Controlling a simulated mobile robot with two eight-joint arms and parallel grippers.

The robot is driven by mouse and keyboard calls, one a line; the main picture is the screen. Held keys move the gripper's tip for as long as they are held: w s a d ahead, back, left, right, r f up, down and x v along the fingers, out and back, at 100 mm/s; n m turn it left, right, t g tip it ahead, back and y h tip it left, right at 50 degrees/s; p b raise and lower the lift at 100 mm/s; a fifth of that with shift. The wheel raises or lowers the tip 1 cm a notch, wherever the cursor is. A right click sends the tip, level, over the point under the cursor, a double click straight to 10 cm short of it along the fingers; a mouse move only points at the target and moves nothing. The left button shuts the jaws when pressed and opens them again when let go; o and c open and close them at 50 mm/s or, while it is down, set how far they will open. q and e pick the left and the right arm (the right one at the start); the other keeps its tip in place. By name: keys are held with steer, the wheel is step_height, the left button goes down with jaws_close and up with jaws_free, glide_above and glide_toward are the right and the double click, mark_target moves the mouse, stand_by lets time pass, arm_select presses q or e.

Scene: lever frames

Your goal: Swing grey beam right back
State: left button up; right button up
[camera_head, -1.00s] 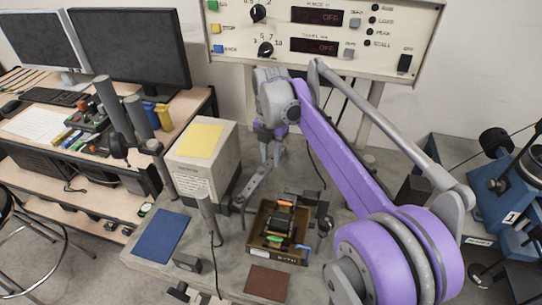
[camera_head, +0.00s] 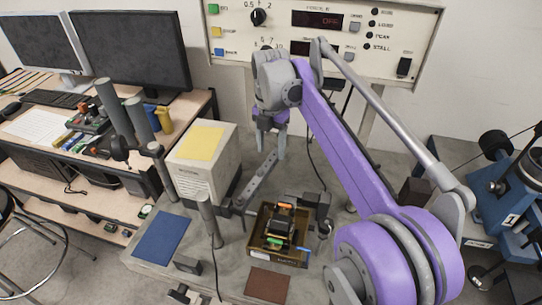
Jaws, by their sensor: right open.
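The grey beam (camera_head: 260,182) is a slim bar on the bench. It slants from a pivot near the grey post, at lower left, up and away to its far end at upper right. My right gripper (camera_head: 270,155) points down at the beam's far end, with its two fingers apart. The far end shows close to the fingers; whether they touch it I cannot tell. My purple right arm crosses from the lower right. My left gripper is not in view.
A cream box with a yellow top (camera_head: 201,143) stands left of the beam. A brown tray (camera_head: 285,258) of small parts sits in front. A control panel (camera_head: 330,30) rises behind. A blue mat (camera_head: 160,237) and a brown mat (camera_head: 267,285) lie flat on the bench.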

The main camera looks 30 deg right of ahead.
step_height(320, 180, up, 6)
steer(key=shift+p, duration=0.3)
stand_by(0.5)
